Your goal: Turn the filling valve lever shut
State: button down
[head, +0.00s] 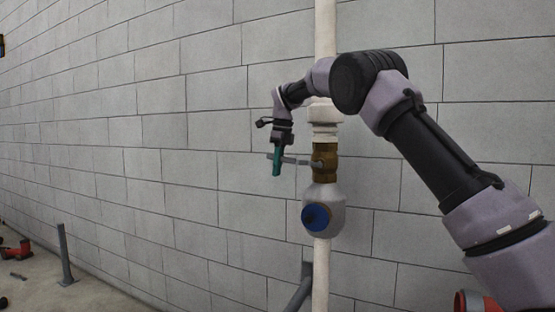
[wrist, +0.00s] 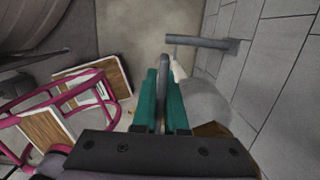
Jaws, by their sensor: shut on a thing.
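The filling valve (head: 324,163) is a brass body on a white vertical pipe in front of the block wall. Its grey lever (head: 297,161) sticks out to the left, roughly level, across the pipe. My gripper (head: 277,164), with green fingers pointing down, is shut on the lever near its outer end. In the wrist view the lever (wrist: 164,66) shows as a grey bar between the two green fingers (wrist: 163,100). The brass body (wrist: 212,130) is partly hidden behind my gripper there.
Below the valve is a grey rounded fitting with a blue round face (head: 316,217). The wall (head: 215,210) is close behind. A grey post (head: 64,255) and a red object (head: 17,250) are at lower left. Magenta framing (wrist: 60,100) shows in the wrist view.

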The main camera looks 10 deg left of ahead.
jog(key=shift+s+f+g+h, duration=0.2)
jog(key=shift+f+g+h, duration=0.2)
jog(key=shift+f+h, duration=0.5)
jog(key=shift+f, duration=0.2)
jog(key=c, duration=1)
grip_release()
jog(key=shift+s+d+r, duration=0.1)
jog(key=shift+o, duration=0.2)
